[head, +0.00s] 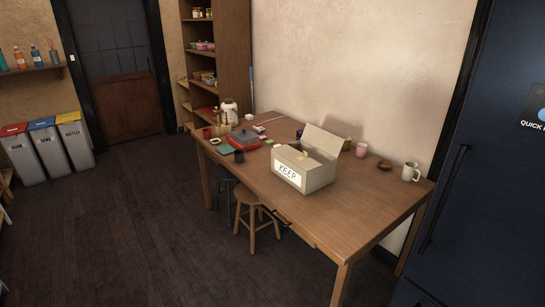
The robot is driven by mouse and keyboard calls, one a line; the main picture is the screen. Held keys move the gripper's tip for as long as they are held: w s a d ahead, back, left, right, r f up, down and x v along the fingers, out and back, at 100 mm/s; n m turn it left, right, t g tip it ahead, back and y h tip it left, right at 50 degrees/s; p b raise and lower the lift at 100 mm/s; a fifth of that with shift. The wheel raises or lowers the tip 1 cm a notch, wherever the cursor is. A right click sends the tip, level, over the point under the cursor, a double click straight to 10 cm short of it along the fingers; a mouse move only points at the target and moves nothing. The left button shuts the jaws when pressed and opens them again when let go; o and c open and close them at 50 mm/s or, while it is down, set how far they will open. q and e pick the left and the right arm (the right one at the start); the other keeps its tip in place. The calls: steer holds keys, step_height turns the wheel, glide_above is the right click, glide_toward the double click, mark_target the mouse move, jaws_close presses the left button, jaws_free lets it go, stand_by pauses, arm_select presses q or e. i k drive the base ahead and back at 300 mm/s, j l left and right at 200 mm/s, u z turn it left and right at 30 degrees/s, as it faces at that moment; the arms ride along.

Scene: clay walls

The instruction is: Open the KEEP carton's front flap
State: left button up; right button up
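The KEEP carton (316,179) is a beige box with a white KEEP label (287,174) on its front side. It stands on the wooden table (355,208), a little right of the table's middle. One flap (323,141) stands raised at its back. A front flap (290,157) appears to lie over the top above the label. The carton is small in view, so the exact state of its other flaps is hard to tell. Neither of my grippers shows in the head view.
A red pan-like item (244,139), a dark cup (239,156) and a kettle (229,113) crowd the table's left end. A pink cup (361,150) and a pale mug (410,172) stand at right. Stools (256,212) sit at the table's front.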

mark_target(302, 160)
steer(key=j, duration=0.7)
steer(key=i+j, duration=0.25)
steer(key=j, duration=0.2)
steer(key=i+j, duration=0.3)
steer(key=j, duration=0.15)
steer(key=i, duration=1.45)
steer(key=u, duration=0.05)
